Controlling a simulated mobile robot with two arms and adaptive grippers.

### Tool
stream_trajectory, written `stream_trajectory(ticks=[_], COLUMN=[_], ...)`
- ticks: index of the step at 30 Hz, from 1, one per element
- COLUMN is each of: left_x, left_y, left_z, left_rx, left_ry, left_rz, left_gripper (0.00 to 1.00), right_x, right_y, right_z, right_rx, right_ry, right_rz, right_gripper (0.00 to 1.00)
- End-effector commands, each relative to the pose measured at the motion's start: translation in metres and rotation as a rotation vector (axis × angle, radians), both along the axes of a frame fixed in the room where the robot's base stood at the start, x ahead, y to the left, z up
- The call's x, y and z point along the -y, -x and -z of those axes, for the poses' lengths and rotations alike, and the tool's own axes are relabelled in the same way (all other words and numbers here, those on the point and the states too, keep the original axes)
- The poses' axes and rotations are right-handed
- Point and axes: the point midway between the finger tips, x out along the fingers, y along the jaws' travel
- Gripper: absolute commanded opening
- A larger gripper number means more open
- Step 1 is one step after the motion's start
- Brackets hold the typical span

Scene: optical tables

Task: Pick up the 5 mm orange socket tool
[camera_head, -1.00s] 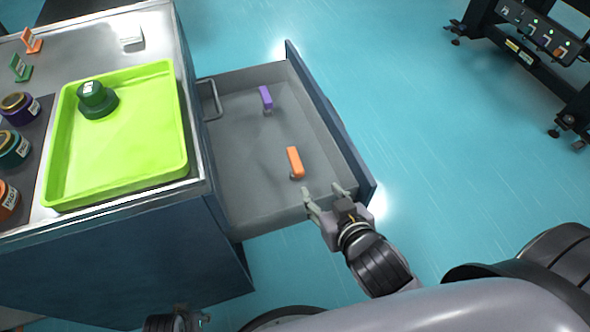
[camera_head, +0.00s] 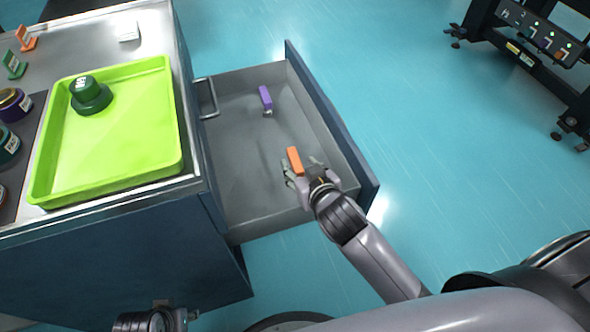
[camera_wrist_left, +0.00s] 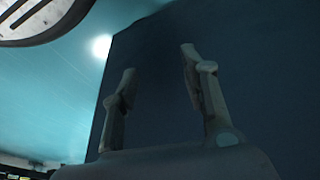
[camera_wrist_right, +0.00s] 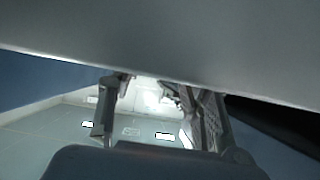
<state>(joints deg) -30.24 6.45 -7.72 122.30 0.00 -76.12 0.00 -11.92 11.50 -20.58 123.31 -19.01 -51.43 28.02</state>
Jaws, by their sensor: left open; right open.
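The orange socket tool (camera_head: 294,160) lies in the open drawer (camera_head: 240,170), towards its near end. Any size marking is too small to read. My right gripper (camera_head: 301,168) is open at the near end of the orange tool, with its fingers to either side of that end; contact cannot be told. The right wrist view shows its two fingers (camera_wrist_right: 152,100) spread apart, with no orange visible between them. My left gripper (camera_wrist_left: 158,62) is open and empty in front of a dark blue surface; in the head view it is low at the bottom left.
A purple tool (camera_head: 265,98) lies farther back in the drawer. A lime green tray (camera_head: 130,135) on the cabinet top holds a dark green container (camera_head: 90,95). The drawer's walls stand around the right gripper. A black frame (camera_head: 520,60) stands at the far right.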

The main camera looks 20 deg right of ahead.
Motion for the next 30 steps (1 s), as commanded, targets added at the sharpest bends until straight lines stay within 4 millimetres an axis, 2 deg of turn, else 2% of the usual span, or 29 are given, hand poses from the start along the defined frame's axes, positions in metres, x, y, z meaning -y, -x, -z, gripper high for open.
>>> stream_trajectory(ticks=[9,13,20,30], left_x=[-0.002,-0.002,-0.002,-0.002], left_y=[0.005,0.007,0.007,0.006], left_z=[-0.041,-0.048,-0.049,-0.049], left_rx=[0.025,0.026,0.026,0.027], left_ry=[0.001,0.001,0.001,0.001], left_rz=[-0.003,-0.003,-0.003,-0.004], left_gripper=[0.41,0.41,0.41,0.41], right_x=[-0.002,-0.003,-0.003,-0.003], right_y=[-0.033,-0.038,-0.038,-0.038], right_z=[0.021,0.023,0.023,0.023], right_rx=[0.0,0.0,-0.001,-0.001], right_ry=[0.002,0.001,0.001,0.001], right_rz=[0.0,0.0,0.0,0.0], right_gripper=[0.45,0.45,0.44,0.22])
